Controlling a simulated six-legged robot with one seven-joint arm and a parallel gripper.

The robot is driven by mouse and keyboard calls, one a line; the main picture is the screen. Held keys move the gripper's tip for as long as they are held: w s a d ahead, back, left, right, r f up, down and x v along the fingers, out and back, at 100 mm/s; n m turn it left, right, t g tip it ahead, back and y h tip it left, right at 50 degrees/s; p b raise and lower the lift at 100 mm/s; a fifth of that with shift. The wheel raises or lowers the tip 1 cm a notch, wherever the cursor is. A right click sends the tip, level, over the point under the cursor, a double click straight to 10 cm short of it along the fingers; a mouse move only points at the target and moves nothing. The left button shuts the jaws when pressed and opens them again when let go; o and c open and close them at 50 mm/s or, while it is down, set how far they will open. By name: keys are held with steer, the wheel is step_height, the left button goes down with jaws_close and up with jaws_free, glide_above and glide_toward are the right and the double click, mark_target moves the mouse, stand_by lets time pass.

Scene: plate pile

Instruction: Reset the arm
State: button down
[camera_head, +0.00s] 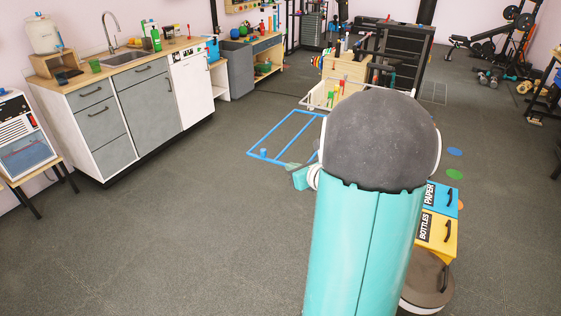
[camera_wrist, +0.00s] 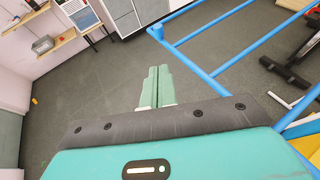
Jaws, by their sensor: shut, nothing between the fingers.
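My arm, teal with a dark grey rounded joint, rises in the middle right of the head view and hides part of the room behind it. In the wrist view my gripper (camera_wrist: 157,72) shows as two pale green fingers lying side by side. They are shut with nothing between them, above bare dark floor. In the head view only a small teal part of the hand shows left of the arm, near the blue frame; the fingers are hard to make out there.
A blue tube frame (camera_head: 262,137) stands behind my arm; its tubes also show in the wrist view (camera_wrist: 195,65). Paper (camera_head: 443,197) and bottles (camera_head: 437,232) bins stand close right of the arm. A kitchen counter (camera_head: 147,62) lines the left. Floor at front left is clear.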

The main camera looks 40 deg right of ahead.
steer(key=s+a+r+n+g+y, duration=0.1)
steer(key=a+r+n+g+y, duration=0.25)
steer(key=a+n, duration=0.85)
steer(key=s+a+r+n+g+y, duration=0.15)
steer(key=a+r+n+y, duration=0.4)
steer(key=a, duration=1.05)
steer(key=s+a+n+g+h, duration=0.1)
steer(key=s+a+n+h, duration=0.2)
steer(key=s+n, duration=0.4)
steer(key=s+a+n+g+h, duration=0.2)
steer(key=s+n, duration=0.5)
steer(key=n, duration=0.6)
steer(key=shift+a+r+h, duration=0.45)
steer(key=shift+a+h, duration=0.45)
steer(key=shift+h, duration=0.3)
